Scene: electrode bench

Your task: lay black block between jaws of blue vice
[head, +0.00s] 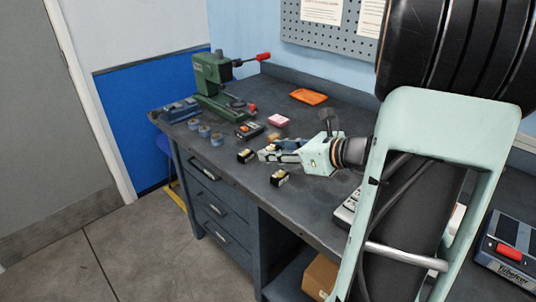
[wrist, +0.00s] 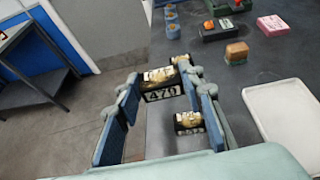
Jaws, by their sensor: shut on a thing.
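The blue vice (head: 180,110) sits at the far left end of the bench, apart from my gripper. My gripper (head: 267,151) is above the bench near its front edge, shut on a black block with a gold top. In the wrist view this black block (wrist: 161,85), marked 470, is between the fingertips of my gripper (wrist: 158,95). In the head view the fingers largely hide it. A similar black block (head: 279,178) stands on the bench below my gripper, also in the wrist view (wrist: 188,122). Another (head: 245,155) stands beyond the fingertips, partly hidden in the wrist view (wrist: 181,60).
A green press (head: 211,78) with red handles stands behind the vice. Several blue cylinders (head: 204,131) stand in front of it. A button box (head: 249,130), brown block (wrist: 237,52), pink block (head: 278,120) and orange tray (head: 308,96) lie farther back. A white tray (wrist: 285,115) is at right.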

